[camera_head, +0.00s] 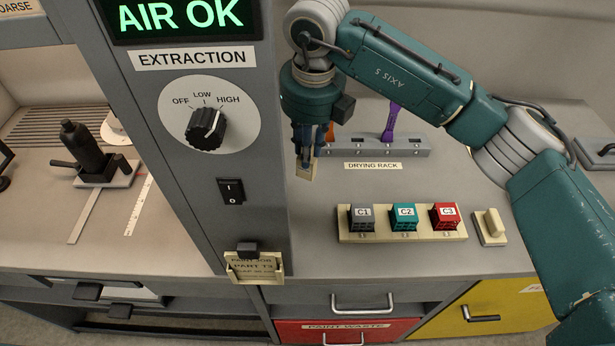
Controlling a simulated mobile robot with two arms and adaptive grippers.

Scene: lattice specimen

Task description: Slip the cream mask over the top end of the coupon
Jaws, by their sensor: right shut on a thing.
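My right gripper (306,150) points down in front of the drying rack's left end. It is shut on a small flat cream-tan piece (307,171), which hangs below the fingers. I cannot tell whether this piece is the coupon or the mask, and its upper part is hidden by the fingers. A small cream block (493,222), possibly the mask, stands on a cream plate at the right of the bench. My left gripper is not in view.
The grey drying rack (410,149) holds a purple tool (391,122). A cream tray (400,236) carries grey, teal and red lattice blocks marked C1, C2, C3. The grey extraction column (255,190) stands left of my gripper. A cream label card (255,268) is at its foot.

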